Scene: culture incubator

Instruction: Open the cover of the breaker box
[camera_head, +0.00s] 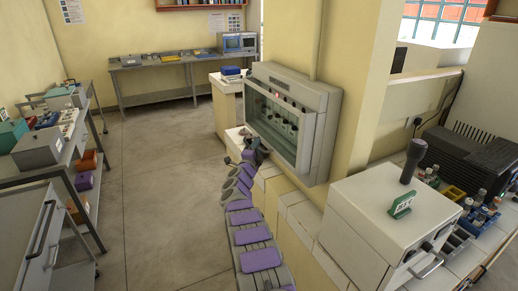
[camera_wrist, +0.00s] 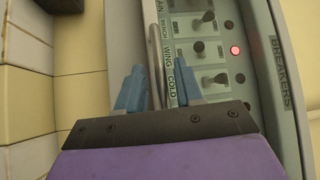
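The breaker box (camera_head: 325,125) is a grey-green wall box on the yellow column. Its cover (camera_head: 285,122) looks shut in the head view, with switches showing through it. In the wrist view the box (camera_wrist: 287,65) is labelled BREAKERS, with rows of switches and a red light. A metal handle bar (camera_wrist: 153,45) runs along the cover's edge. My gripper (camera_wrist: 160,68) is open, its blue fingers on either side of the bar with a gap at right. Contact is unclear. In the head view my gripper (camera_head: 256,148) is small at the cover's lower left.
A tiled counter (camera_head: 300,212) runs below the box. A white device (camera_head: 385,215) with a dark upright handle stands at right. A bench (camera_head: 160,75) stands at the back and a shelf cart (camera_head: 60,150) at left. The floor (camera_head: 160,150) between is clear.

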